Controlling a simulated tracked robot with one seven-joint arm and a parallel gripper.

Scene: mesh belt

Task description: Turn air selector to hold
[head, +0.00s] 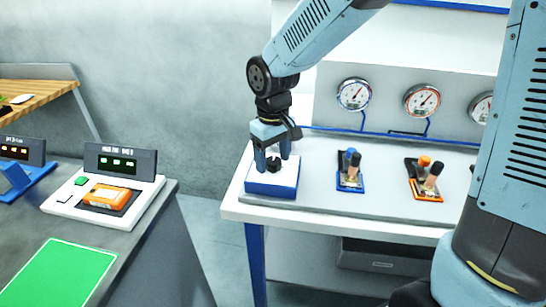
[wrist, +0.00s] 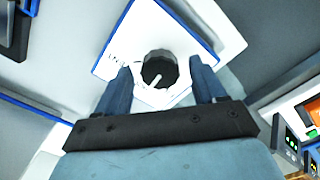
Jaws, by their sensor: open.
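The air selector is a dark round knob (wrist: 160,70) with a white pointer line, on a white plate with blue sides (head: 271,187). It stands at the left front corner of the white bench in the head view. My gripper (head: 272,160) is above it, pointing down, with its two blue fingers open on either side of the knob. In the wrist view the fingers (wrist: 162,88) flank the knob, with gaps showing. Whether either finger touches it I cannot tell. The position labels on the plate are too small to read.
To the right on the bench (head: 325,210) stand a blue-based lever unit (head: 350,172) and an orange-based one (head: 425,179). Round gauges (head: 354,94) and blue pipes are behind them. A grey counter (head: 150,225) with a scale-like device (head: 105,197) and a green mat (head: 58,272) is at left.

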